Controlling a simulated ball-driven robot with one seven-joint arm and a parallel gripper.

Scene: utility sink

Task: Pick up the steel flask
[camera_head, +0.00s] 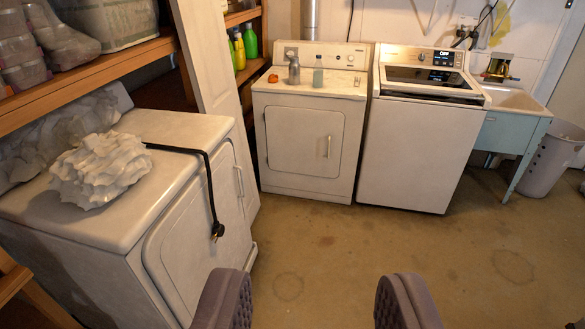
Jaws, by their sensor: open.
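A small grey item that looks like the steel flask (294,70) stands on top of the white dryer (310,140) against the back wall. It is small in view, so its details are hard to make out. A pale bottle with a bluish cap (318,77) stands just right of it. My gripper (308,285) is open and empty at the bottom of the picture, its two padded fingers wide apart. It is well short of the dryer, with open floor between.
A small orange item (273,78) lies left on the dryer top. A top-loading washer (420,140) and a sink (510,98) stand right. A near-left white appliance (110,220) bears a crumpled white bundle and a hanging black cord (208,185). The middle floor (320,240) is clear.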

